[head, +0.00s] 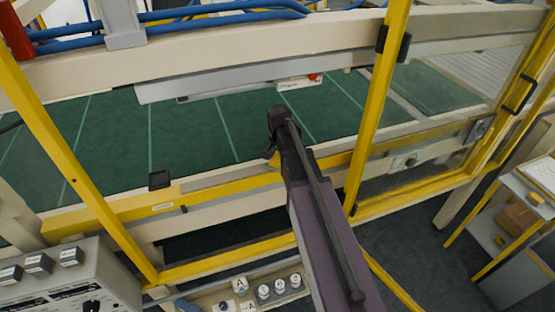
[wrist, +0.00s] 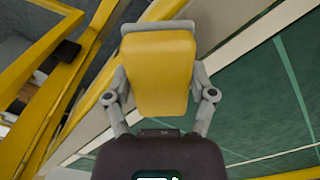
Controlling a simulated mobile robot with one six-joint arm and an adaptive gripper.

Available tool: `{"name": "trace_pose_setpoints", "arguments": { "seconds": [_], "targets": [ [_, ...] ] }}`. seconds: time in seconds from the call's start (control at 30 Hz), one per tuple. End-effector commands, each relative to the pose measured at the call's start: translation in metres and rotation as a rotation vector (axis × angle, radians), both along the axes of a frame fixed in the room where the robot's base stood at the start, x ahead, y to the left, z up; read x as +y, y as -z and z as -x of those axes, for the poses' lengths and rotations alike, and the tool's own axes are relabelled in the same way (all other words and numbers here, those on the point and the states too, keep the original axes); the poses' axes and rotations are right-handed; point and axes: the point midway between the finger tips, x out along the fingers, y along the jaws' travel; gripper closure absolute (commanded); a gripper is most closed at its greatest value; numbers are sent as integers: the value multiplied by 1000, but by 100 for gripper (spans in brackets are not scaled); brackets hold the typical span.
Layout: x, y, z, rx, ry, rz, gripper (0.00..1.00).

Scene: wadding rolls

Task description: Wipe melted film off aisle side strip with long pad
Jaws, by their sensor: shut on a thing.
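My gripper (wrist: 160,85) is shut on a yellow pad (wrist: 160,70) with a grey backing edge, seen large in the wrist view. In the head view my arm reaches over the machine's side rail, and only a small yellow bit of the pad (head: 274,162) shows beside the arm's end. The aisle side strip looks to be the grey strip (head: 228,178) along the yellow and cream rail. I cannot make out any melted film on it. I cannot tell whether the pad touches the strip.
The green belt (head: 190,130) with pale cross lines lies behind the rail. Yellow frame posts (head: 378,100) stand on both sides of my arm. A grey control panel (head: 70,285) is at lower left. A trolley (head: 515,220) with boxes stands at right.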

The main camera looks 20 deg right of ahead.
Motion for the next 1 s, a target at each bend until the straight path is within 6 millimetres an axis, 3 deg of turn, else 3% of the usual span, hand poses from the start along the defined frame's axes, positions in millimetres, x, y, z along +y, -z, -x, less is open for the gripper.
{"name": "trace_pose_setpoints", "arguments": {
  "seconds": [0.27, 1.0],
  "targets": [
    [-2, 0, 0, 0, 0, 0, 66],
    [-34, 3, -1, 0, 0, 1, 66]
  ]
}}
